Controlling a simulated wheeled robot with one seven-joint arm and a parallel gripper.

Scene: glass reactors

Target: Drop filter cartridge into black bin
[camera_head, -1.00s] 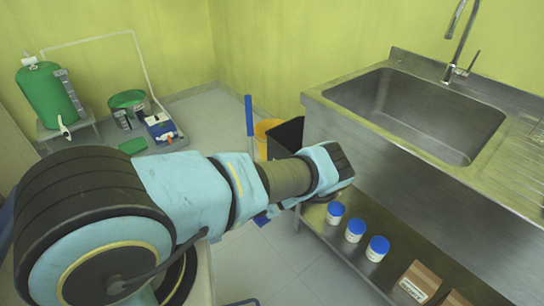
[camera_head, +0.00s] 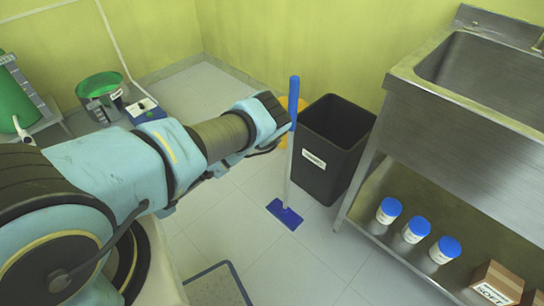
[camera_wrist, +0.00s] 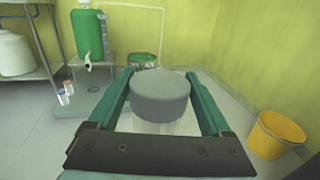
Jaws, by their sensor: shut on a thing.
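The filter cartridge (camera_wrist: 160,97) is in the wrist view, a short cylinder with a grey top and a paler lower part. My gripper (camera_wrist: 160,75) is shut on it, with a green finger on each side. In the head view the fingers and cartridge are hidden behind my wrist. The black bin (camera_head: 322,181) stands on the floor beside the sink unit, open at the top, with a white label on its front. My wrist is to the left of the bin in the head view.
A blue-handled mop (camera_head: 294,105) stands upright between my wrist and the bin. A yellow bucket (camera_wrist: 277,136) is partly hidden behind it. The steel sink unit (camera_head: 465,95) is close on the bin's right, with blue-lidded jars (camera_head: 415,230) on its lower shelf.

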